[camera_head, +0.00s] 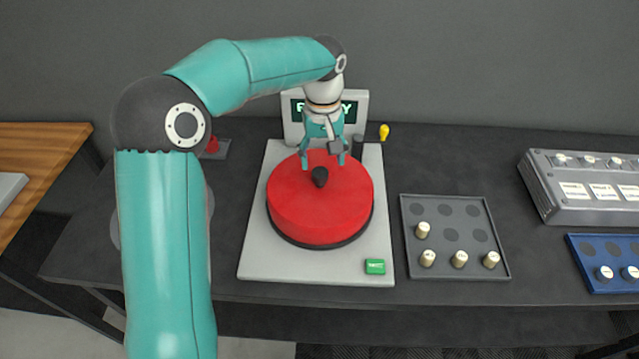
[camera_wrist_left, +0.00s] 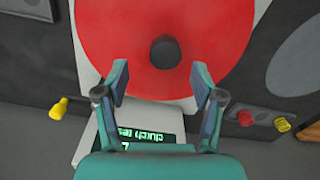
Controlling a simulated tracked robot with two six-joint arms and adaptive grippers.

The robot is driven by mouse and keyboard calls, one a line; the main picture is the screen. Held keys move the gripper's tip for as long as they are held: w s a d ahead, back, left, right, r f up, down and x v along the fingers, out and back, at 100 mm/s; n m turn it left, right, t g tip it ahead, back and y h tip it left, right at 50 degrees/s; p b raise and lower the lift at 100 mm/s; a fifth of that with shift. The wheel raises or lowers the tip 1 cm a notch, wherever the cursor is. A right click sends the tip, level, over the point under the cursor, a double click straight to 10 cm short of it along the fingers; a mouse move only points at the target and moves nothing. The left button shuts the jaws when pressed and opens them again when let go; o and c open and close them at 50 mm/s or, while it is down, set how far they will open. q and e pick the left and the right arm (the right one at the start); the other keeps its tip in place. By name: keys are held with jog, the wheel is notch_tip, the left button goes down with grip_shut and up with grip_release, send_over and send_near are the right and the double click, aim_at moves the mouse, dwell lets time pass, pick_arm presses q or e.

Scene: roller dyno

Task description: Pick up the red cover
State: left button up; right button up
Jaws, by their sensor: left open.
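The red cover (camera_head: 318,208) is a round red disc with a black knob (camera_head: 319,177) on top. It sits on the grey machine base (camera_head: 262,259) in the middle of the table. My left gripper (camera_head: 324,165) is open over the back part of the cover, close to the knob. In the left wrist view the cover (camera_wrist_left: 205,75) fills the upper middle. There the open fingers (camera_wrist_left: 158,75) point at the knob (camera_wrist_left: 165,52) from either side, with nothing between them. I cannot tell the exact height above the cover. My right gripper is in neither view.
A display (camera_head: 362,108) stands behind the cover, partly hidden by my left arm. A green button (camera_head: 375,267) is at the base's front right. A grey tray (camera_head: 405,232) with several pegs, a blue tray (camera_head: 597,287) and a grey panel box (camera_head: 545,195) are to the right.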

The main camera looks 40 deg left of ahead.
aim_at(320, 172)
pick_arm(q)
jog(key=f, duration=0.2)
jog(key=s+f+p, duration=0.1)
jog(key=f, duration=0.1)
jog(key=shift+a+f, duration=0.1)
jog(key=shift+w+f, duration=0.1)
jog(key=shift+f, duration=0.2)
grip_shut()
